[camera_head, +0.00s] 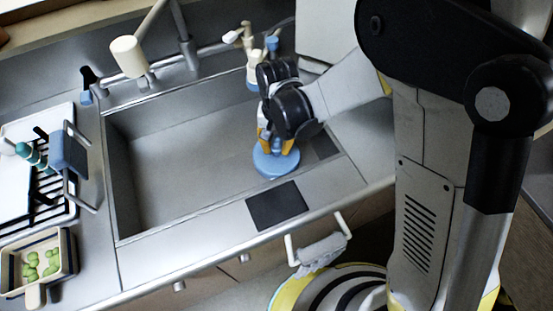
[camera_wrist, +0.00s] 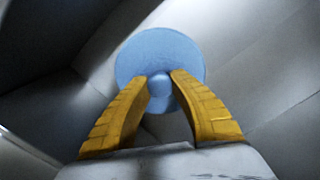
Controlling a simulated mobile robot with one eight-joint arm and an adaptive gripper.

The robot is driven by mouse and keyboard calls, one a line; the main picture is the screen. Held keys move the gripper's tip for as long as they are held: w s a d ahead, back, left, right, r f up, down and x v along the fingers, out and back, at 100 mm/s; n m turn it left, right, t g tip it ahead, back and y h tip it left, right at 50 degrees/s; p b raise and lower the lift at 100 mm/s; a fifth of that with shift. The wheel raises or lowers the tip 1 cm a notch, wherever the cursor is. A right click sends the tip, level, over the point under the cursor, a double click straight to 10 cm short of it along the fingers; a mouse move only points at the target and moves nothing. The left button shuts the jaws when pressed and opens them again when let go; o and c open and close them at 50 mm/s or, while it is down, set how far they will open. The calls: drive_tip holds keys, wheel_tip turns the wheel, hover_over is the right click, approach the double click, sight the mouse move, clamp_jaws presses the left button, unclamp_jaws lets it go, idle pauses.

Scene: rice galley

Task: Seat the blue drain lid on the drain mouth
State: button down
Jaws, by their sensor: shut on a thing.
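The blue drain lid (camera_head: 276,160) is a round disc with a small knob on top. My gripper (camera_head: 276,143) is shut on the lid's knob, with its yellow fingers pointing down at the right part of the sink. In the wrist view the lid (camera_wrist: 160,50) lies just beyond the fingertips, with its knob between the two yellow fingers of my gripper (camera_wrist: 160,87). The lid appears over the sink's right front area; its height above the floor is unclear. The drain mouth is not visible in either view.
The steel sink (camera_head: 180,160) is otherwise empty. A dark square mat (camera_head: 277,205) lies on its front rim. A faucet (camera_head: 130,57) and a soap dispenser (camera_head: 252,66) stand behind. A dish rack (camera_head: 45,175) and a tray of green items (camera_head: 38,262) are at left.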

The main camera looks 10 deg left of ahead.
sight(277, 145)
drive_tip(key=shift+f, duration=0.2)
drive_tip(key=c, duration=1.2)
unclamp_jaws()
drive_tip(key=shift+r, duration=0.1)
wheel_tip(277, 145, up, 12)
drive_tip(key=shift+w+f, duration=0.1)
drive_tip(key=shift+w, duration=0.05)
